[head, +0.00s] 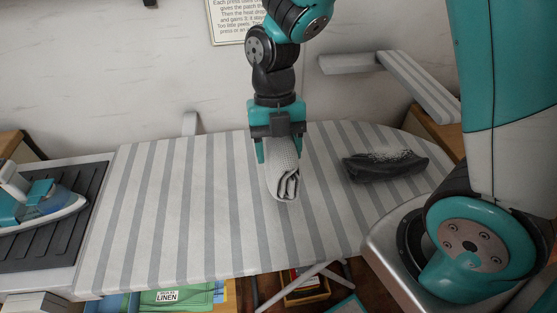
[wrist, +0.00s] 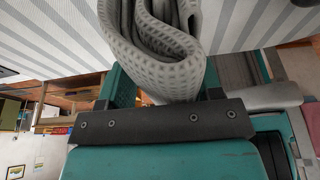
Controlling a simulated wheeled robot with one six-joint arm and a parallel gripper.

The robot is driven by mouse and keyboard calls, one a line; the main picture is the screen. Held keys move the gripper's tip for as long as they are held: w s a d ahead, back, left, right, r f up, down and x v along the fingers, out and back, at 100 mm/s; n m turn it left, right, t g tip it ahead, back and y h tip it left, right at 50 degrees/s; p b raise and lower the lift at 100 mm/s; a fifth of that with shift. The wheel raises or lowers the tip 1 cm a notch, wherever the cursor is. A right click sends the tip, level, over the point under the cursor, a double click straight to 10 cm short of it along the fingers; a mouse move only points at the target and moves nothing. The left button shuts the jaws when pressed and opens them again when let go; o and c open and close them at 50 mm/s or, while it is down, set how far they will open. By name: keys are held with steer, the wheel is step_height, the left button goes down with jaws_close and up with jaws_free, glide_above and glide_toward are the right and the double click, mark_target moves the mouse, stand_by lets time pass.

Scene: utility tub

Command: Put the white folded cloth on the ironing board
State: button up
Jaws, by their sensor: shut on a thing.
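The white folded cloth (head: 284,177) hangs in my gripper (head: 280,150) over the middle of the ironing board. My gripper is shut on it, with a teal finger at each side. In the wrist view the cloth (wrist: 165,55) shows a waffle weave and rolled folds between the fingers (wrist: 160,85). The ironing board (head: 180,205) has a grey and white striped cover. The cloth's lower end is close to the cover; I cannot tell whether it touches.
A dark grey cloth with a speckled patch (head: 385,166) lies on the board's right part. An iron (head: 35,205) stands on a dark ribbed rest (head: 65,225) at the left. The board's left half is bare. A small striped sleeve board (head: 418,85) is behind at right.

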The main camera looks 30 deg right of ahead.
steer(key=shift+f, duration=1.9)
steer(key=o, duration=0.9)
steer(key=shift+f, duration=0.1)
